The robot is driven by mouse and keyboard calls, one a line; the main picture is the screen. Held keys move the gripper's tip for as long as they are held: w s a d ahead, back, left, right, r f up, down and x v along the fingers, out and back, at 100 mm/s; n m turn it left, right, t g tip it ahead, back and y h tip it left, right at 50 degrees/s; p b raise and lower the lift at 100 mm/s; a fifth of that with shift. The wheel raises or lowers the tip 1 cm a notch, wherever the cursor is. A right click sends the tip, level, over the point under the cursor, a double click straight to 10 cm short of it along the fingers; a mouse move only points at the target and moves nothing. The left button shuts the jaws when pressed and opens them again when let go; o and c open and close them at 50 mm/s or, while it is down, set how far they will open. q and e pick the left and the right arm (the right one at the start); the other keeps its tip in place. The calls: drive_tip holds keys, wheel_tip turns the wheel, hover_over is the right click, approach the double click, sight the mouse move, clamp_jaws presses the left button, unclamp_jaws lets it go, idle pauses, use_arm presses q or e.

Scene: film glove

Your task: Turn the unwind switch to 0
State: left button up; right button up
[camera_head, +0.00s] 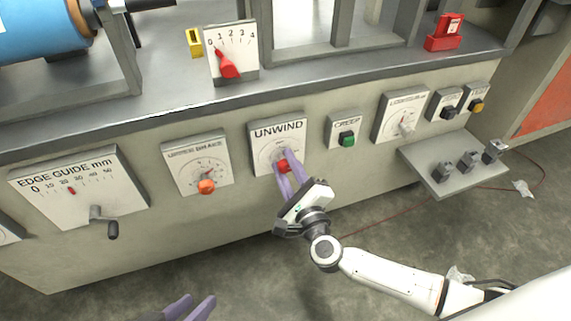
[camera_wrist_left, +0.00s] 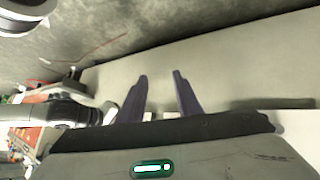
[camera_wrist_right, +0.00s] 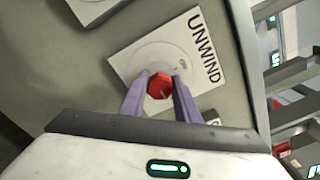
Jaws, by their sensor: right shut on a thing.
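The unwind switch is a red knob (camera_head: 283,166) on a white plate (camera_head: 264,135) marked UNWIND, on the machine's front panel. In the right wrist view the red knob (camera_wrist_right: 160,86) sits between the purple fingers, and its pointer direction is hard to read. My right gripper (camera_head: 284,165) is shut on this knob; it also shows in the right wrist view (camera_wrist_right: 160,90). My left gripper (camera_head: 190,306) is low at the bottom of the head view, away from the panel. In the left wrist view its fingers (camera_wrist_left: 160,95) are apart with nothing between them.
Left of the unwind plate are a dial with an orange knob (camera_head: 206,186) and the edge guide plate (camera_head: 75,190) with a crank. To the right are a green creep button (camera_head: 347,139), another dial (camera_head: 402,117) and a small shelf (camera_head: 450,178). A red lever (camera_head: 228,66) stands above.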

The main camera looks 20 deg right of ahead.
drive_tip(key=shift+r+n+p, duration=0.15)
drive_tip(key=shift+n+p, duration=0.65)
drive_tip(key=shift+p, duration=0.05)
drive_tip(key=n+p, duration=0.3)
drive_tip(key=n, duration=0.1)
drive_tip(key=n+p, duration=0.3)
drive_tip(key=n, duration=0.2)
drive_tip(key=shift+n, duration=0.4)
drive_tip(key=n+p, duration=0.1)
drive_tip(key=n, duration=0.2)
drive_tip(key=shift+n, duration=0.3)
use_arm(q)
drive_tip(key=s+a+r+n+t+y+p, duration=0.1)
drive_tip(key=s+a+r+t, duration=0.1)
drive_tip(key=a+r, duration=0.2)
drive_tip(key=shift+a+r+n+y, duration=0.2)
drive_tip(key=shift+a+n+y, duration=0.1)
drive_tip(key=shift+a+y, duration=0.1)
use_arm(e)
drive_tip(key=shift+n, duration=1.5)
